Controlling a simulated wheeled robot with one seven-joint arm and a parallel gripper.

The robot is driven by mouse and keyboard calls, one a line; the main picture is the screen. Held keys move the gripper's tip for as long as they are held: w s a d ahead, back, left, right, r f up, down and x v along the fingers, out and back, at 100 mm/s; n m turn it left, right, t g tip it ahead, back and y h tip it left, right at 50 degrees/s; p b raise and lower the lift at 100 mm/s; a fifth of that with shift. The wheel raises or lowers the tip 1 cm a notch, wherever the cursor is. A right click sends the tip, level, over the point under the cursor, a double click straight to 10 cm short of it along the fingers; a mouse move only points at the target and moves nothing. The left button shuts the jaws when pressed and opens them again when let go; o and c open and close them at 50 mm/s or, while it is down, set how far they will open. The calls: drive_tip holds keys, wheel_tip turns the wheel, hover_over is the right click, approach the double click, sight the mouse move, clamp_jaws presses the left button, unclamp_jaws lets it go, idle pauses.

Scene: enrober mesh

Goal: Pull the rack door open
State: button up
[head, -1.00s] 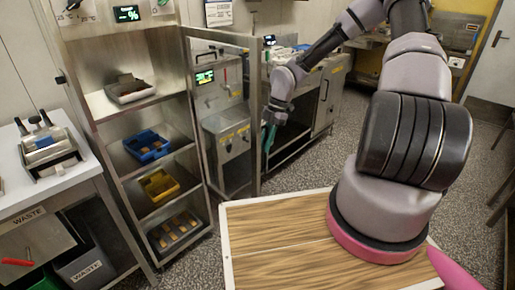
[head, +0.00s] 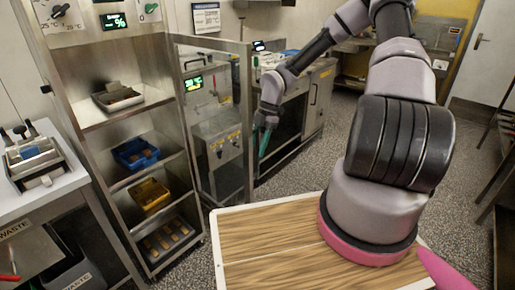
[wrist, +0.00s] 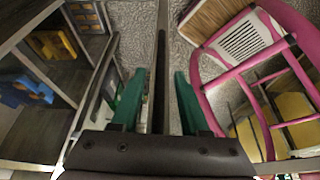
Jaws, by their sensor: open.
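The rack (head: 137,180) is a tall steel frame with open shelves, seen at left in the head view. Its door (head: 246,120), a thin metal frame with a see-through middle, stands open on the rack's right side. My gripper (head: 263,142) is beside the door's free edge, with teal fingers pointing down. In the wrist view, the open gripper (wrist: 158,100) has one green finger on each side of a dark upright bar (wrist: 160,75), which looks like the door's edge or handle. The fingers appear apart from it; contact cannot be told.
Shelves hold a grey tray (head: 117,97), a blue bin (head: 135,153), a yellow bin (head: 149,195) and a low tray of brown pieces. A white-topped waste bench (head: 60,190) stands left. Steel machines (head: 215,140) stand behind the door. Speckled floor (head: 330,160) is clear in the middle.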

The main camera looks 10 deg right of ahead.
drive_tip(key=v, duration=1)
drive_tip(key=shift+r, duration=0.2)
drive_tip(key=s+d+r+m+t, duration=0.1)
drive_tip(key=s+r+m+t, duration=0.2)
drive_tip(key=s+r+m, duration=0.4)
drive_tip(key=s+d+r+m+t+h, duration=0.1)
drive_tip(key=s+r+m+t, duration=0.2)
drive_tip(key=s+r+m, duration=0.4)
drive_tip(key=s+d+r+m+t+h, duration=0.1)
drive_tip(key=s+r+m+t, duration=0.2)
drive_tip(key=s+r+m, duration=0.4)
wheel_tip(320, 180, up, 11)
drive_tip(key=m, duration=0.7)
drive_tip(key=shift+s+f+t, duration=0.2)
drive_tip(key=shift+s+t, duration=0.1)
